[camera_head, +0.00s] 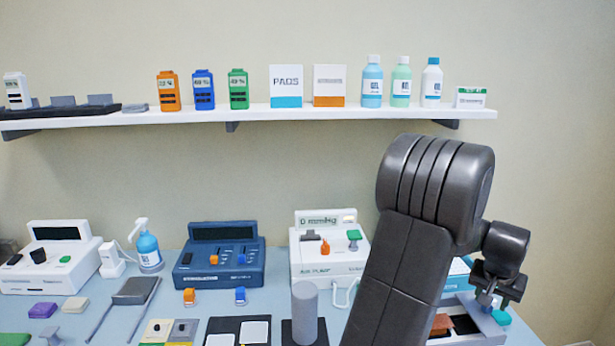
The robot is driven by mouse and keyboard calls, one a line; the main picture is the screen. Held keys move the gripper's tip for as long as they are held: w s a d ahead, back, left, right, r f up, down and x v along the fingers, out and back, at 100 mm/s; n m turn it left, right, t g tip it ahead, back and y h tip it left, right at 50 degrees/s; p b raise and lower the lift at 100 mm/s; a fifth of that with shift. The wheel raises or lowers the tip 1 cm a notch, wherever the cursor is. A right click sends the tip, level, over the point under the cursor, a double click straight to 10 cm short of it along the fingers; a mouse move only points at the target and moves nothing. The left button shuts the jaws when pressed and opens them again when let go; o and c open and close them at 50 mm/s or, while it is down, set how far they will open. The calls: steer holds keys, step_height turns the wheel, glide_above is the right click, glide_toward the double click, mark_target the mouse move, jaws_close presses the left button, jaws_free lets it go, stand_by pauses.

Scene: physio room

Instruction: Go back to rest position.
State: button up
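My arm rises large across the right of the view and bends down at the far right. My gripper (490,296) is small there, pointing down over the right end of the table. I cannot tell whether its fingers are open or shut, or whether anything is between them. A grey and white tray (468,340) with a brown item lies beneath, partly hidden by my arm.
A blue table (272,301) holds a white device (50,262), a dark blue device (219,257), a pressure device (325,262), a pump bottle (149,250) and a grey cylinder (305,312). A wall shelf (250,114) with bottles and boxes stands behind my arm.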

steer(key=shift+x, duration=1.2)
steer(key=shift+a, duration=0.2)
